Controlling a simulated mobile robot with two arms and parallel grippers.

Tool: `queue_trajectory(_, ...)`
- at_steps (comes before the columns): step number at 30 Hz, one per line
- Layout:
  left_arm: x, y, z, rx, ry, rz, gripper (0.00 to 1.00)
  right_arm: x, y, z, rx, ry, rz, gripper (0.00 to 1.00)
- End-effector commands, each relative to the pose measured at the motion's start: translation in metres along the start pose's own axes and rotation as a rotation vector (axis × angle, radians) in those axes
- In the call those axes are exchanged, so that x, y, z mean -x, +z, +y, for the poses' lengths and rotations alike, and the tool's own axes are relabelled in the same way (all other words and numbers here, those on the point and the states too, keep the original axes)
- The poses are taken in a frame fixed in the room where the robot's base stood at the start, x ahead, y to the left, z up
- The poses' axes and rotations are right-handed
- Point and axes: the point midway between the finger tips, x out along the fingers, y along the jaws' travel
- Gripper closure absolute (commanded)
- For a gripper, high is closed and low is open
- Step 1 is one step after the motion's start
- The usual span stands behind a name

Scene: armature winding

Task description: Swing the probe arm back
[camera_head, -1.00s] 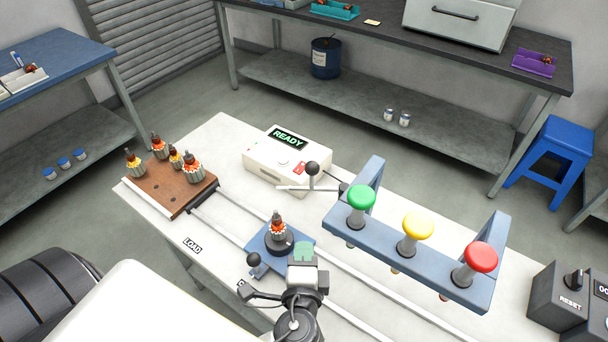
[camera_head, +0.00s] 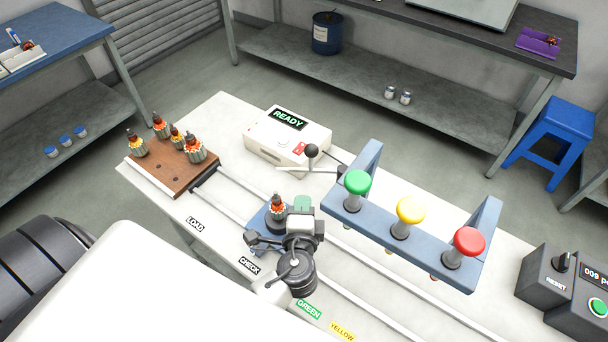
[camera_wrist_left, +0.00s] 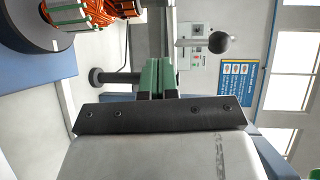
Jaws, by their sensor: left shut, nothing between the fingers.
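The probe arm is a thin grey bar with a black ball knob (camera_head: 311,151), beside the white tester box (camera_head: 287,138). Its knob also shows in the left wrist view (camera_wrist_left: 219,42). My left gripper (camera_head: 302,203) is shut and empty, its green fingertips together, on the near side of the probe arm and apart from it. The fingertips also show in the left wrist view (camera_wrist_left: 160,76). An armature (camera_head: 278,205) stands upright on the blue carriage (camera_head: 260,219), just left of my gripper, which partly hides the carriage. My right gripper is not in view.
A brown tray (camera_head: 160,172) with several armatures is at the left end of the rails. A blue frame (camera_head: 382,228) with green, yellow and red plungers stands to the right. The tester display reads READY. A reset box (camera_head: 550,277) is at far right.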

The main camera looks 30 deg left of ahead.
Motion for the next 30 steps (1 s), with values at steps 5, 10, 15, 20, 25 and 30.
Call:
queue_trajectory(5,-0.035,0.0,-0.008,-0.002,-0.002,0.0,1.0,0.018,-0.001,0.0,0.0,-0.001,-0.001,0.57)
queue_trajectory(10,-0.055,0.0,-0.012,-0.001,0.0,0.0,1.0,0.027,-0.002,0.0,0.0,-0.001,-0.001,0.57)
queue_trajectory(15,-0.062,0.0,-0.013,0.0,0.001,0.001,1.0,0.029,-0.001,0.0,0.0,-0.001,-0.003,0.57)
queue_trajectory(20,-0.063,0.0,-0.012,0.0,0.002,0.001,1.0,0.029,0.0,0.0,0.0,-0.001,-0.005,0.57)
queue_trajectory(25,-0.063,0.0,-0.012,0.0,0.001,0.001,1.0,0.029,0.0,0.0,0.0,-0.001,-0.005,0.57)
queue_trajectory(30,-0.065,0.001,-0.012,-0.004,0.0,0.022,1.0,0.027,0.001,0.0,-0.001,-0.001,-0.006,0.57)
